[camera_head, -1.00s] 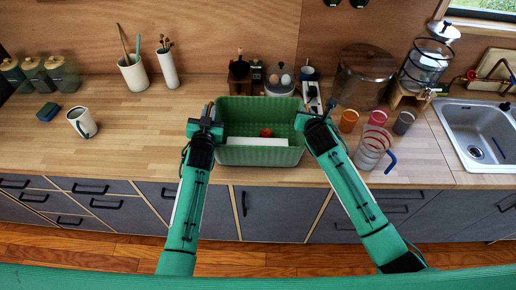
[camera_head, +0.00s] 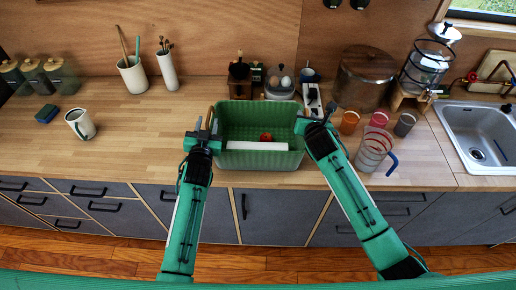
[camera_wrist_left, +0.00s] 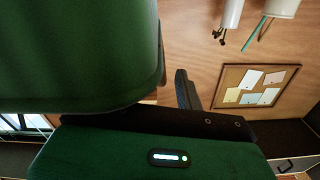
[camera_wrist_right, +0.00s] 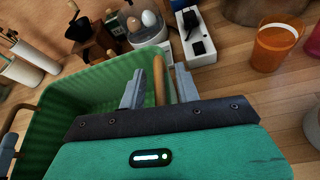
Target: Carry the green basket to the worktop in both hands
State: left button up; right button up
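The green basket (camera_head: 232,160) stands on the wooden worktop (camera_head: 140,150), close to its front edge. It holds a small red thing (camera_head: 266,137) and a white block (camera_head: 257,146). My left gripper (camera_head: 206,124) is open at the basket's left end, by the brown handle there; in the left wrist view the basket wall (camera_wrist_left: 75,50) hides part of it. My right gripper (camera_wrist_right: 159,85) is open, its fingers apart on either side of the right brown handle (camera_wrist_right: 159,72), with gaps showing. The basket's underside is hidden.
A grinder, an egg holder (camera_head: 280,83) and a power strip (camera_head: 313,101) stand behind the basket. Cups (camera_head: 349,122) and a glass jug (camera_head: 372,152) stand to its right, near my right arm. The worktop left of the basket is clear up to a white mug (camera_head: 80,124).

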pick_arm(q)
jog(key=s, duration=0.8)
jog(key=shift+s+a, duration=0.15)
jog(key=shift+s, duration=0.05)
pick_arm(e)
jog(key=v, duration=1.2)
